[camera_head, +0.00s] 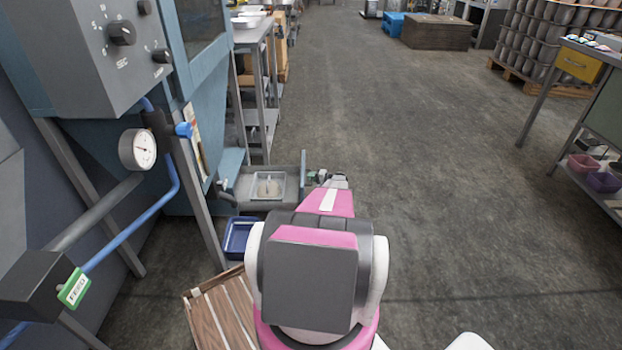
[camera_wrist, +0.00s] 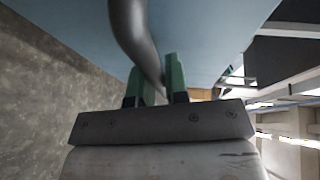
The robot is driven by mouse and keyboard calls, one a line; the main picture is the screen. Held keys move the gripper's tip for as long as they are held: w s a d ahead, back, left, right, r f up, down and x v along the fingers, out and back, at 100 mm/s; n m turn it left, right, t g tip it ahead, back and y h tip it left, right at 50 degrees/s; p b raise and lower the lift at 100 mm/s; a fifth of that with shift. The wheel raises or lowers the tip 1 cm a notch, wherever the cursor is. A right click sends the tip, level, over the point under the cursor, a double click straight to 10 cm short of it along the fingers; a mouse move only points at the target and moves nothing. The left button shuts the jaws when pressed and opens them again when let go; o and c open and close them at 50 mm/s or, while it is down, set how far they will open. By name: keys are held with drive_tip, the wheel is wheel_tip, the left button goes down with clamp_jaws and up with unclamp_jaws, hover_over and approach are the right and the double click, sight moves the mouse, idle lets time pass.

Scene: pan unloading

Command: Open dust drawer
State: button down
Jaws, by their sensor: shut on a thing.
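My gripper (camera_wrist: 157,82) shows in the wrist view with its two green fingers closed on a dark, curved bar handle (camera_wrist: 128,25). The handle stands in front of a smooth light-blue surface (camera_wrist: 205,35), which I take to be the dust drawer's front. In the head view, my gripper (camera_head: 318,178) is small and partly hidden behind my pink arm, at the right side of a grey tray-like part (camera_head: 250,203) by the blue machine. How far the drawer is out cannot be told.
A clear container (camera_head: 268,186) sits on the grey part. A blue bin (camera_head: 237,238) and a slatted wooden crate (camera_head: 221,312) are on the floor nearby. The machine's control box (camera_head: 88,52) and gauge (camera_head: 137,149) are at left. Floor to the right is open.

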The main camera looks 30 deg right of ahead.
drive_tip(key=c, duration=1.1)
unclamp_jaws()
drive_tip(key=v, duration=1)
drive_tip(key=shift+s+d+r, duration=0.1)
drive_tip(key=shift+s+d, duration=0.15)
drive_tip(key=shift+s, duration=0.1)
